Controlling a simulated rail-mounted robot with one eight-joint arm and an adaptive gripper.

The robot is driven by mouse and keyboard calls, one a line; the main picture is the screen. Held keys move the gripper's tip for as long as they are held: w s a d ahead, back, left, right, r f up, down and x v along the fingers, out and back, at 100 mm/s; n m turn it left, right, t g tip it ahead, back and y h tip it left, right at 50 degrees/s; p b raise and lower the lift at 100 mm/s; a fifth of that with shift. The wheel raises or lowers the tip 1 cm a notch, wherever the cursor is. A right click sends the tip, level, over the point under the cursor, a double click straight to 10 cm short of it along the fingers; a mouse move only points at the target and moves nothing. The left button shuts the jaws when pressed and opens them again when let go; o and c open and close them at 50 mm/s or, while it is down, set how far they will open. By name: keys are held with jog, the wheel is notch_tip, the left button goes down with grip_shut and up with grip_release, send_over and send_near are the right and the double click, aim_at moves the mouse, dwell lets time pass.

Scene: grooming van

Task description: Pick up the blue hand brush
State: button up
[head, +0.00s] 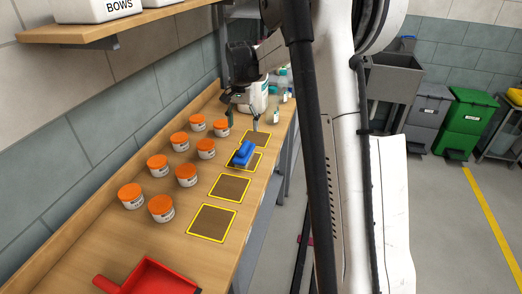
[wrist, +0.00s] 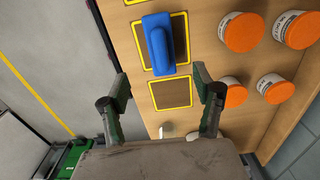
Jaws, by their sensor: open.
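The blue hand brush (head: 242,153) lies on the wooden bench, on one of the yellow-outlined brown squares. In the wrist view the blue hand brush (wrist: 158,44) sits at the top middle, beyond my fingertips and over its square. My gripper (wrist: 161,88) is open and empty, with its two fingers spread to either side of a bare square. In the head view my gripper (head: 241,108) is above the bench, behind the brush; its fingers are small and partly lost against the things behind.
Several white jars with orange lids (head: 158,165) stand left of the squares. A red dustpan-like tray (head: 148,277) lies at the near end. A white container (head: 259,97) and bottles stand at the far end. A shelf (head: 130,26) overhangs the left wall.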

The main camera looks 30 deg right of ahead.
aim_at(243, 146)
notch_tip(243, 146, down, 8)
jog(key=shift+a+r, duration=0.15)
jog(key=shift+w+d+f+p, duration=0.1)
jog(key=shift+f+p, duration=0.1)
jog(key=shift+f, duration=1.25)
jog(key=shift+w+d+f+p, duration=0.1)
jog(key=shift+f+p, duration=0.05)
jog(key=shift+f, duration=1.25)
jog(key=shift+s, duration=0.1)
jog(key=c, duration=1.4)
